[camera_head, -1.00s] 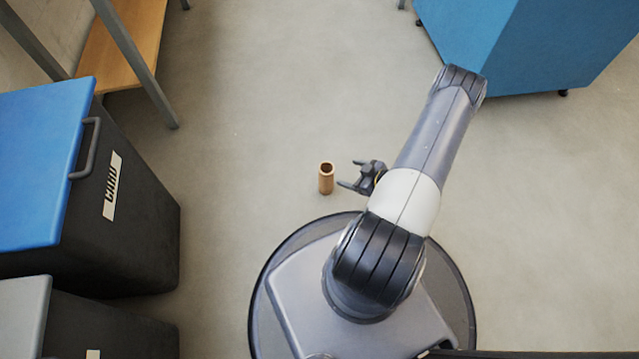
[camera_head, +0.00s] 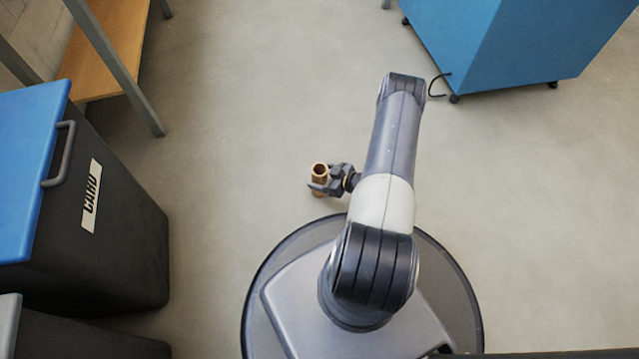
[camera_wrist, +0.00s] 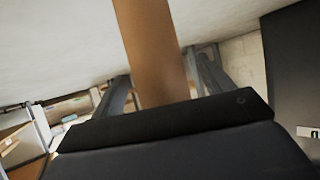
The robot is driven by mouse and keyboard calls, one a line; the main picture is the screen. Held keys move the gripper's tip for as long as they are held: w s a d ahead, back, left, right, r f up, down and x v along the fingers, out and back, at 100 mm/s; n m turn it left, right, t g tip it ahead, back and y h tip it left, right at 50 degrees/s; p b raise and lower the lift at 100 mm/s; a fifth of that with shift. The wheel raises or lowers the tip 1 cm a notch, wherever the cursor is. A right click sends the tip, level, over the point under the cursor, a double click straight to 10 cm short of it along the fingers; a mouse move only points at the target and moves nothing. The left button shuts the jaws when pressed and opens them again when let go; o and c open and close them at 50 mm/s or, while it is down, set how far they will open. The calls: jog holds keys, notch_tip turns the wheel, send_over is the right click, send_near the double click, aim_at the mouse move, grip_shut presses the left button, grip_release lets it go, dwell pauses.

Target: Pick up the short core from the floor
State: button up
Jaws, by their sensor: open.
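The short core (camera_head: 320,171) is a small brown tube standing upright on the floor in the head view, its open end facing up. My gripper (camera_head: 322,184) has come in from the right, with its fingers around the core. In the wrist view the core (camera_wrist: 153,50) rises between the two open fingers (camera_wrist: 160,88), close in front of the palm. The fingers are open, and I cannot tell whether either one touches the core. The core's lower part is partly hidden by the fingers in the head view.
A black bin with a blue lid (camera_head: 28,165) and a CARD label stands at the left. A shelf with grey legs (camera_head: 115,65) is at the upper left. A blue cabinet (camera_head: 530,50) on casters is at the upper right. The floor around the core is clear.

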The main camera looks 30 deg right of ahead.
jog(key=shift+w+a+f, duration=0.3)
jog(key=shift+w, duration=0.2)
jog(key=shift+c, duration=0.6)
jog(key=c, duration=1)
